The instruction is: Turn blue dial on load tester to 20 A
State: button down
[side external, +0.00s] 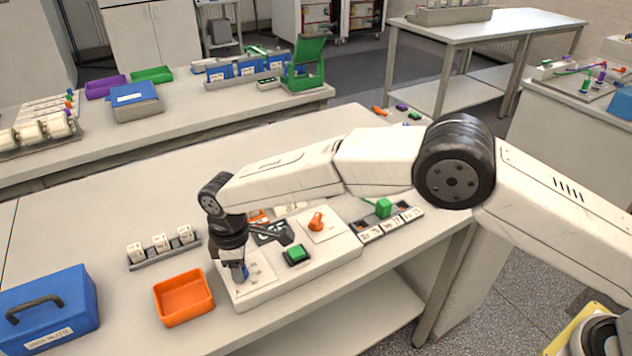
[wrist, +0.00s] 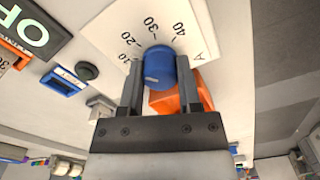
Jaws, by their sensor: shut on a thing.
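The blue dial (wrist: 160,66) sits on a white plate (wrist: 190,18) printed with a scale of 10, 20, 30, 40 and the letter A. My gripper (wrist: 160,76) is shut on the dial, with one finger on each side of it. A short pale mark shows on the dial's face; I cannot tell which number it points to. In the side external view my gripper (side external: 236,262) points down over the front left of the pale load tester (side external: 268,291). The dial (side external: 240,273) shows there only in part, below the fingers.
A green button (side external: 296,254) and an orange knob (side external: 317,220) stand on the tester right of my gripper. An orange tray (side external: 183,298) is close on the left, with a rack of white blocks (side external: 163,247) behind it. A blue case (side external: 48,311) stands at far left.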

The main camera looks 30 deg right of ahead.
jog(key=shift+m, duration=1.6)
jog(key=shift+c, duration=1.5)
grip_release()
jog(key=shift+r, duration=3.95)
